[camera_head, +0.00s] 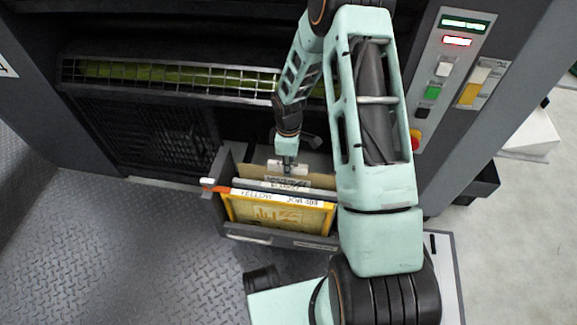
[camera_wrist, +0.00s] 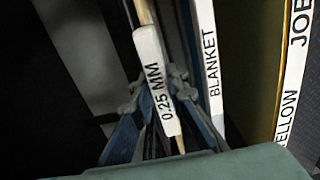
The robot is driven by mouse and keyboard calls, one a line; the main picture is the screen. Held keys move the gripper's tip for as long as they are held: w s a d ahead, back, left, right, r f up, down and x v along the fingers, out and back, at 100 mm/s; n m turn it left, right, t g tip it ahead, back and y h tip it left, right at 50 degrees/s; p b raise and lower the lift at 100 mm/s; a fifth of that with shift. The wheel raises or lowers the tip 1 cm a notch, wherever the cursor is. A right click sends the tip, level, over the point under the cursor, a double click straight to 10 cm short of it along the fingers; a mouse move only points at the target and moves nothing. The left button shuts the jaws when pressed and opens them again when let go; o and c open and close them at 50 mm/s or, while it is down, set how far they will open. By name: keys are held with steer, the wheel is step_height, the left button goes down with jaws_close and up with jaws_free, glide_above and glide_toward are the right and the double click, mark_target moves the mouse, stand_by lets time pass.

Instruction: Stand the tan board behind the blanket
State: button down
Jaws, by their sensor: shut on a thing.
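The tan board (camera_wrist: 143,12) carries a white label reading 0.25 MM. My gripper (camera_wrist: 155,88) is shut on its top edge, with a finger on each side. In the head view the tan board (camera_head: 250,173) is inside the grey bin, behind the blanket, and my gripper (camera_head: 287,167) is above it. The blanket (camera_wrist: 205,60), with its white label, stands close beside the board in the wrist view, and a narrow gap shows between their labels. The board's lower edge is hidden, so I cannot tell whether it rests on the bin floor.
A yellow-framed screen (camera_head: 280,212) labelled YELLOW JOB stands at the front of the grey bin (camera_head: 245,236). The dark press with its wire guard (camera_head: 170,75) is close behind. A control panel (camera_head: 445,75) is at the right. Open tread-plate floor (camera_head: 120,250) lies at the left.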

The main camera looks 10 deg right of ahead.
steer(key=c, duration=1.8)
jaws_free()
steer(key=shift+f, duration=0.1)
step_height(320, 180, up, 12)
steer(key=shift+r, duration=0.1)
step_height(320, 180, up, 5)
steer(key=p, duration=0.4)
